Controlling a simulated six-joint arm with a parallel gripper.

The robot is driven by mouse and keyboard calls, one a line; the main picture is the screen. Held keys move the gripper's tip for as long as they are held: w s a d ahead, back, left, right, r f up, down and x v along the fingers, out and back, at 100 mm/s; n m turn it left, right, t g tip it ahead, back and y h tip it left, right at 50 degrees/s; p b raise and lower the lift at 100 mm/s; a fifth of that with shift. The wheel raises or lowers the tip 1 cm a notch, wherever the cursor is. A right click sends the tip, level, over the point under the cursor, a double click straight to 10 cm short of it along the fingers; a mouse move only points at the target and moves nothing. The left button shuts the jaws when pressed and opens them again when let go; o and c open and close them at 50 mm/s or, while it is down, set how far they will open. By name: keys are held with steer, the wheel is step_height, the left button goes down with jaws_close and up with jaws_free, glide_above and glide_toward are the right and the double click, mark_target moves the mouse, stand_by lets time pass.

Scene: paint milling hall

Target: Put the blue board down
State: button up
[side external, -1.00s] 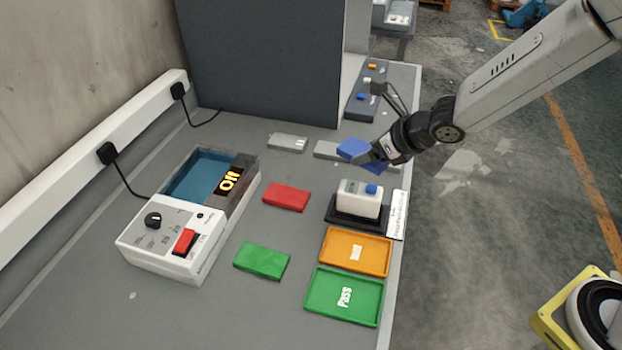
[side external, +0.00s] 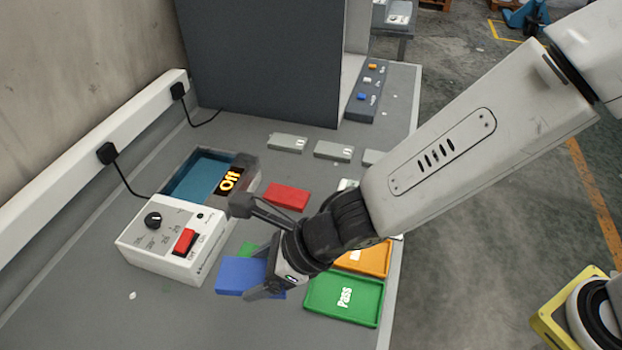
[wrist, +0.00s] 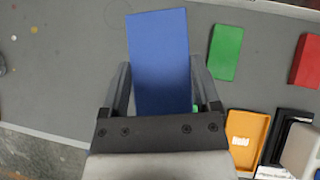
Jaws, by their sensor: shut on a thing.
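The blue board (side external: 240,276) is held in my gripper (side external: 268,279) in front of the white machine, at the near part of the bench. In the wrist view the blue board (wrist: 159,60) lies between the two fingers of my gripper (wrist: 160,95), which are shut on its sides, and it reaches forward past them. In the side view it hides most of the green board behind it (side external: 247,249). I cannot tell the exact gap between the blue board and the bench.
The green board (wrist: 225,52) and red board (wrist: 306,62) lie right of the blue board in the wrist view. The orange tray (side external: 372,262) and green Pass tray (side external: 343,299) stand at the bench's right edge. The white machine (side external: 165,246) reads Off. Bare bench lies at the near left.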

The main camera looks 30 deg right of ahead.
steer(key=s+a+n+g, duration=0.1)
steer(key=s+a+n, duration=0.1)
steer(key=s+a, duration=0.45)
glide_above(162, 348)
steer(key=s+d, duration=0.1)
steer(key=d, duration=0.2)
steer(key=shift+y, duration=0.3)
steer(key=shift+s+a+f, duration=0.1)
steer(key=shift+f, duration=2.3)
steer(key=shift+s+f, duration=0.1)
steer(key=shift+f, duration=2.3)
steer(key=shift+w+a+f, duration=0.1)
steer(key=shift+a+f, duration=0.05)
steer(key=shift+f, duration=0.05)
steer(key=shift+w+a+f, duration=0.1)
steer(key=shift+f, duration=1.55)
steer(key=shift+f, duration=0.15)
